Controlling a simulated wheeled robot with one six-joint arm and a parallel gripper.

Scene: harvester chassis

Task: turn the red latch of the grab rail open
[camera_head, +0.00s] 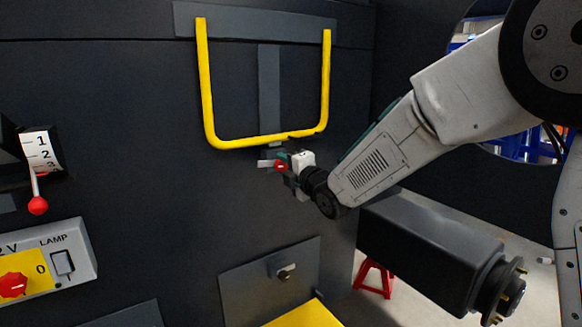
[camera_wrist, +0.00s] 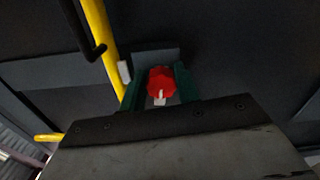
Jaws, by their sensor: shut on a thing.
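The red latch (camera_head: 281,167) sits on the dark wall, just below the bottom bar of the yellow grab rail (camera_head: 205,90). The rail is a U shape with its two legs going up to a grey plate. My gripper (camera_head: 283,163) is at the latch, shut on it, and hides part of it. In the wrist view, the red knob (camera_wrist: 161,80) stands between the two green fingers of my gripper (camera_wrist: 158,88), with a small white mark at its lower edge. The yellow rail (camera_wrist: 98,35) runs to the left of it.
At the left are a lever with a red ball (camera_head: 37,205) by a numbered scale, and a lamp panel (camera_head: 75,254). A hatch with a small lock (camera_head: 284,272) lies below. A dark beam (camera_head: 425,245) with a hub and a red stand (camera_head: 374,278) are lower right.

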